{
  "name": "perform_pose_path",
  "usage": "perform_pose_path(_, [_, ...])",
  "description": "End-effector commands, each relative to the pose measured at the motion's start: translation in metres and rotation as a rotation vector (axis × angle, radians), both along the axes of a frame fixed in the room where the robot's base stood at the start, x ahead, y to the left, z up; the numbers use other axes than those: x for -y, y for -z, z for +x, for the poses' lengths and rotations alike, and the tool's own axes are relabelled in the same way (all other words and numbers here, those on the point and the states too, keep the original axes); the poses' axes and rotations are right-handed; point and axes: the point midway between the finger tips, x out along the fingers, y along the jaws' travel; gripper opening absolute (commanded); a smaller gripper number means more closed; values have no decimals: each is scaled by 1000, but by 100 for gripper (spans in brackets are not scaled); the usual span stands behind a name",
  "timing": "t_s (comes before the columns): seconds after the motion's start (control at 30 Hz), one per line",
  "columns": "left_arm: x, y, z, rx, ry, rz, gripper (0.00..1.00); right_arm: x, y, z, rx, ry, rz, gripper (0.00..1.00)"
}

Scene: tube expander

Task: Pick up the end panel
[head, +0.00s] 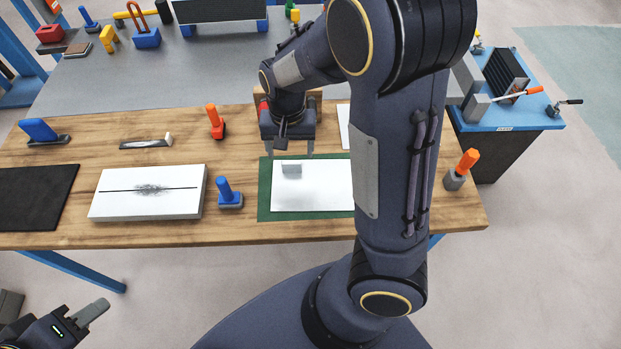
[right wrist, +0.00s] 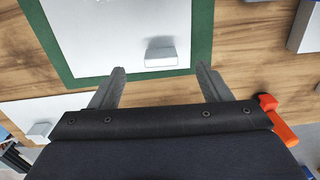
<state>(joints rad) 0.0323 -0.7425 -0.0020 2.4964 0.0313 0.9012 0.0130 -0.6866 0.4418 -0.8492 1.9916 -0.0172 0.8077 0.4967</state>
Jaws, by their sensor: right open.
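A white panel (head: 315,197) with a small grey grip block (head: 291,168) lies flat on a green mat (head: 264,190) on the wooden bench. It looks like the end panel; my arm covers its right side in the head view. The panel (right wrist: 110,28) and its block (right wrist: 160,52) also show in the right wrist view. My right gripper (head: 293,152) points down with fingers apart, empty, just behind the block. In the right wrist view my right gripper (right wrist: 163,73) has the block between and beyond its fingertips. My left gripper (head: 93,312) is at the lower left, away from the bench.
A second white panel (head: 345,126) lies behind, partly hidden; it has a block (right wrist: 40,130). A blue-handled tool (head: 228,193) and white slab (head: 147,193) stand left of the mat. An orange-handled tool (head: 215,121) stands behind, another (head: 462,168) at the right.

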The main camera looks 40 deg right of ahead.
Motion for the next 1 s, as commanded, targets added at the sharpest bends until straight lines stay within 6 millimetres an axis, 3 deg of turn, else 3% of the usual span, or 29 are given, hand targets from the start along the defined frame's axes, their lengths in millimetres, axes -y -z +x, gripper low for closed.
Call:
perform_pose_path(0.6, [0, 12, 0, 0, 0, 0, 36, 3, 75, 6, -3, 3, -9, 71])
perform_pose_path(0.87, [0, 12, 0, 0, 0, 0, 36, 3, 77, 7, -1, 2, -7, 71])
perform_pose_path(1.0, [0, 12, 0, 0, 0, 0, 36, 3, 77, 7, -1, 2, -7, 55])
